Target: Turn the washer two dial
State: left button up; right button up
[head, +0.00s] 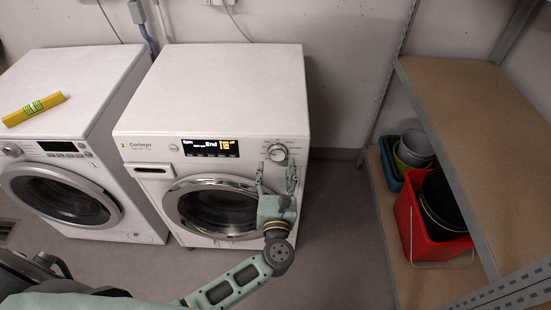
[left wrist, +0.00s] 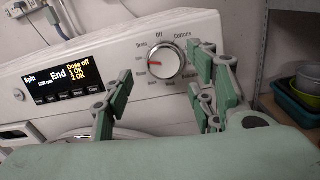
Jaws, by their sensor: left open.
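Two white washers stand side by side. The right one (head: 220,90), marked with a 2, has a lit display (head: 210,148) and a round silver dial (head: 277,152) at the right of its panel. In the left wrist view the dial (left wrist: 166,62) shows a red mark on its left side, and the display (left wrist: 62,80) reads "Spin" and "End". My left gripper (head: 277,178) is open and empty, its fingers pointing up just below the dial. In the left wrist view the fingers (left wrist: 155,82) are apart, on either side of the dial, with no clear contact. My right gripper is not seen.
The left washer (head: 70,85) has a yellow spirit level (head: 34,108) on top. At the right a metal-framed shelf (head: 470,110) holds a red bin (head: 415,220) and several buckets. Grey floor (head: 340,220) is free between the washer and the shelf.

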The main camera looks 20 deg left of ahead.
aim_at(276, 155)
pick_arm(q)
jog(key=shift+x, duration=2.15)
jog(key=shift+d, duration=0.1)
jog(key=shift+c, duration=0.7)
jog(key=c, duration=1)
